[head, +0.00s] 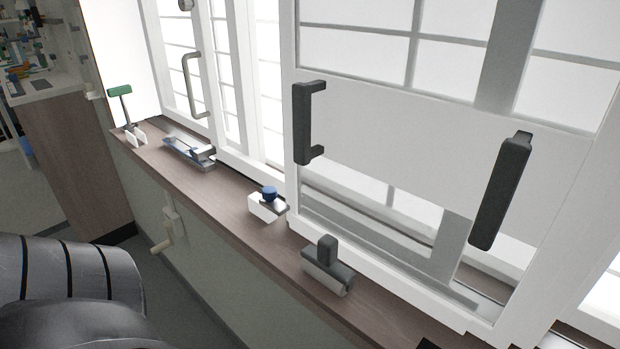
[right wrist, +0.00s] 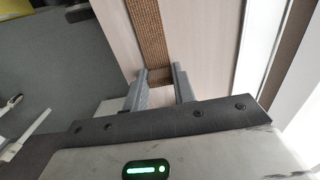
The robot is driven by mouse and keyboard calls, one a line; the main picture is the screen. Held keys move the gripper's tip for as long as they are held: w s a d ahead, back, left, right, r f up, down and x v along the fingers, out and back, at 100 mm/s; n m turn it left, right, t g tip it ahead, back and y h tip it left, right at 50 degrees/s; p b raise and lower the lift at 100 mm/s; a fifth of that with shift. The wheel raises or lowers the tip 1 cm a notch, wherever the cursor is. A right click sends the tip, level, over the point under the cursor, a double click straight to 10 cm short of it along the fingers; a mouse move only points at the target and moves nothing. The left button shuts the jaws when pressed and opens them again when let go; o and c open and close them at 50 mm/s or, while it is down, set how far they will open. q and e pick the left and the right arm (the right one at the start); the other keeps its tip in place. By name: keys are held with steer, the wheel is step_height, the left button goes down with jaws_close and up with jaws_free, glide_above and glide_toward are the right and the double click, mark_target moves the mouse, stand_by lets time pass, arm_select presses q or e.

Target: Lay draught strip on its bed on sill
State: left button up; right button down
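A brown woven strip (right wrist: 152,35) lies lengthwise along a pale wood-look surface (right wrist: 115,35) in the right wrist view. I cannot tell whether it is the draught strip or its bed. My right gripper (right wrist: 160,73) has its two grey fingers apart, one on each side of the strip's near end. Contact between fingers and strip cannot be made out. In the head view the brown sill (head: 220,197) runs below the window; no woven strip shows there. Neither gripper shows in the head view, and my left gripper is in no view.
On the sill stand a grey-handled roller (head: 328,265), a white block with a blue knob (head: 267,203), a blue-and-metal tool (head: 190,152) and a green-handled tool (head: 121,95). Dark window handles (head: 303,123) stick out above. A crank (head: 168,240) hangs on the wall below.

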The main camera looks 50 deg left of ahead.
steer(key=shift+r+p, duration=0.9)
steer(key=shift+r, duration=0.55)
steer(key=shift+r+p, duration=1.5)
steer(key=shift+r, duration=1)
